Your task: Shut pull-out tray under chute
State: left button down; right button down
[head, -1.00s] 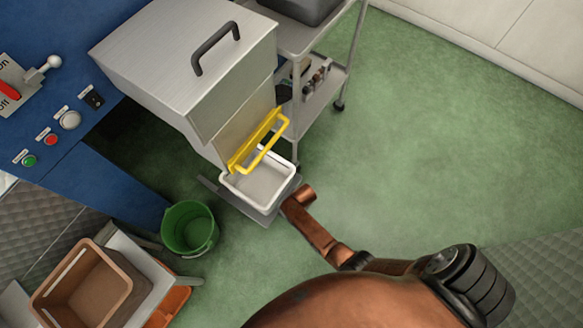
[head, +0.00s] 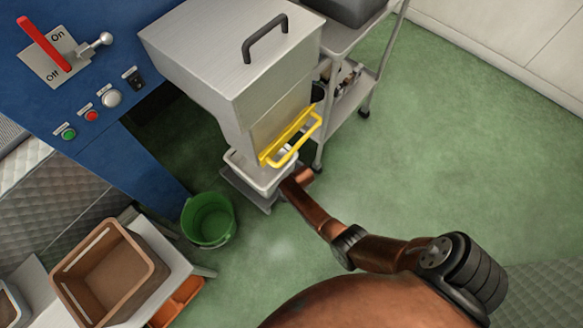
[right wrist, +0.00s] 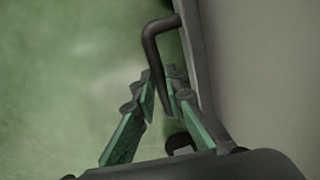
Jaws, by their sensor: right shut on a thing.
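The grey pull-out tray (head: 243,191) holds a white bin (head: 240,168) under the steel chute (head: 235,120); part of the bin is beneath the chute and part sticks out. A yellow handle (head: 292,139) hangs on the chute front. My right arm reaches the tray's front in the head view, its gripper hidden there. In the right wrist view my right gripper (right wrist: 161,85) is shut on a dark bar handle (right wrist: 152,45) beside a grey surface (right wrist: 255,60), seemingly the tray front. My left gripper is out of view.
A green bucket (head: 208,220) stands on the floor left of the tray. A brown crate (head: 105,275) is at lower left. A steel trolley (head: 365,60) stands behind right. The green floor to the right is clear.

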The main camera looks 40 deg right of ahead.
jog(key=shift+w+a, duration=0.1)
jog(key=shift+w, duration=0.15)
jog(key=c, duration=2.1)
grip_release()
jog(key=shift+o, duration=0.7)
notch_tip(320, 180, up, 12)
jog(key=s, duration=0.2)
jog(key=shift+s+d, duration=0.15)
jog(key=shift+d, duration=0.1)
jog(key=shift+f, duration=0.15)
